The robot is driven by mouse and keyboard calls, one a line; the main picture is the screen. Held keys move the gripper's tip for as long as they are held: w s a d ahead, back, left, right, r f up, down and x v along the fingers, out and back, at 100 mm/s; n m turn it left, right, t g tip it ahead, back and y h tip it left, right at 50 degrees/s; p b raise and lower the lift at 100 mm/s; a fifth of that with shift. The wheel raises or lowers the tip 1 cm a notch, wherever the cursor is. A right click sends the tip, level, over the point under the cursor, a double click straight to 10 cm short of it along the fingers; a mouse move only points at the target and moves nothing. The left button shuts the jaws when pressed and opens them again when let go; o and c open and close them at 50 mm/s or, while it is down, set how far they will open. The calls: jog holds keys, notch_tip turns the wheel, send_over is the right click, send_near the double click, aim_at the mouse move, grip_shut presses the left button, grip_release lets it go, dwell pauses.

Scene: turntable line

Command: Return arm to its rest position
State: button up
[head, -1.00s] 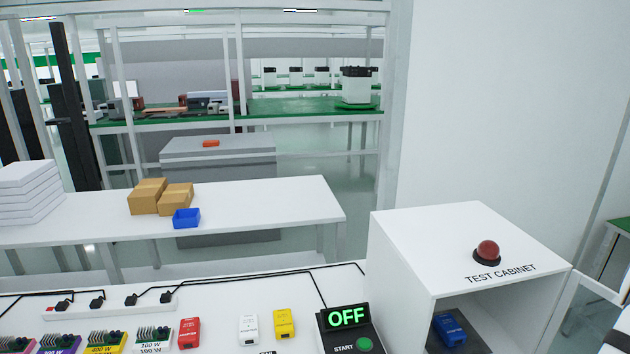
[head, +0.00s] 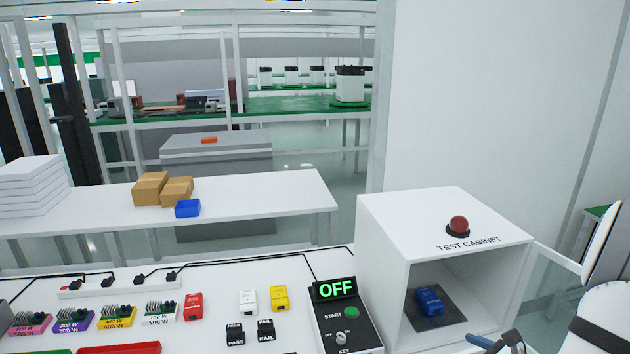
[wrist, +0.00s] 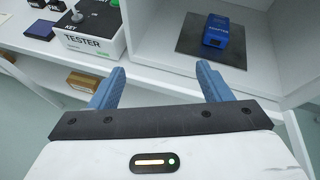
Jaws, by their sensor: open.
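My gripper (wrist: 160,90) is open and empty, its two blue fingers spread apart in the wrist view. In the head view the gripper (head: 500,342) shows at the lower right edge, in front of the test cabinet (head: 385,215). A blue adapter (head: 430,302) lies on a dark mat (head: 455,312) inside the open cabinet. In the wrist view the blue adapter (wrist: 221,31) is beyond the fingers and apart from them. Part of my white arm is at the lower right of the head view.
The tester (head: 347,325) reads OFF and stands left of the cabinet. Red, white and yellow adapters and several labelled loads lie on the white bench (head: 215,310). The cabinet door (head: 562,262) stands open to the right. A red dome (head: 459,225) sits on the cabinet top.

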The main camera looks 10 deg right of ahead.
jog(key=s+a+r+n+g+y, duration=0.2)
jog(key=a+r+n+g, duration=0.2)
jog(key=a+n, duration=0.5)
jog(key=s+a+r+n+g+y, duration=0.15)
jog(key=a+r+n+g, duration=0.35)
jog(key=a, duration=0.5)
jog(key=s+a+r+n+h, duration=0.5)
jog(key=s+r+n+h, duration=0.1)
jog(key=n, duration=1)
jog(key=shift+s+h, duration=0.85)
jog(key=shift+s, duration=0.15)
